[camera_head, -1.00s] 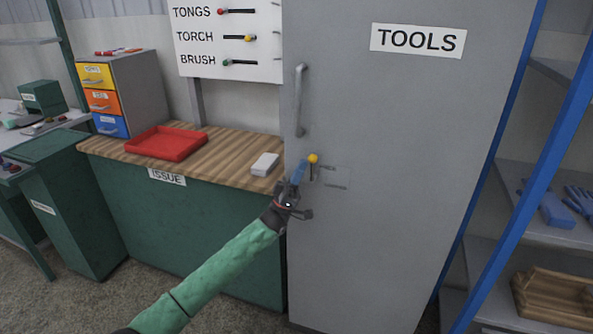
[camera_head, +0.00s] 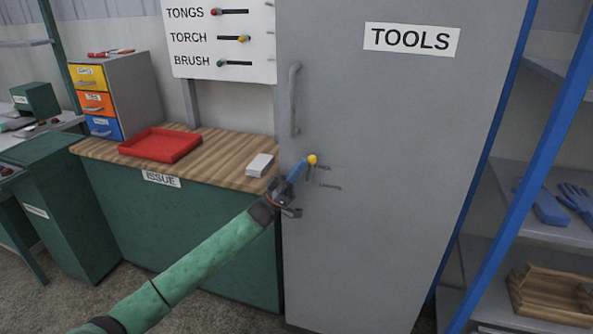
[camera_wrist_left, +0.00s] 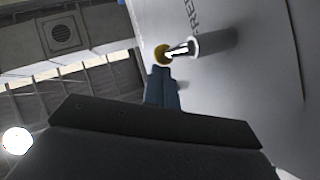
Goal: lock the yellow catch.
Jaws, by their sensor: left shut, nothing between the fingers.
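The yellow catch (camera_head: 312,159) is a small yellow knob on the grey TOOLS cabinet door (camera_head: 375,200), below the door's long handle. In the left wrist view its yellow ball (camera_wrist_left: 162,54) sits on a bright metal stem standing out from the door. My left gripper (camera_head: 304,164) is shut and empty, its blue fingers pointing up at the knob. In the left wrist view the fingertips (camera_wrist_left: 161,72) are right at the ball's underside; I cannot tell whether they touch it. Small labels show beside the catch, partly readable. My right gripper is not in view.
The vertical door handle (camera_head: 294,100) stands out above the catch. Left of the cabinet is a wooden-topped counter (camera_head: 215,170) with a red tray (camera_head: 160,145) and a white box (camera_head: 260,165). A blue-framed shelf (camera_head: 510,170) stands at the right.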

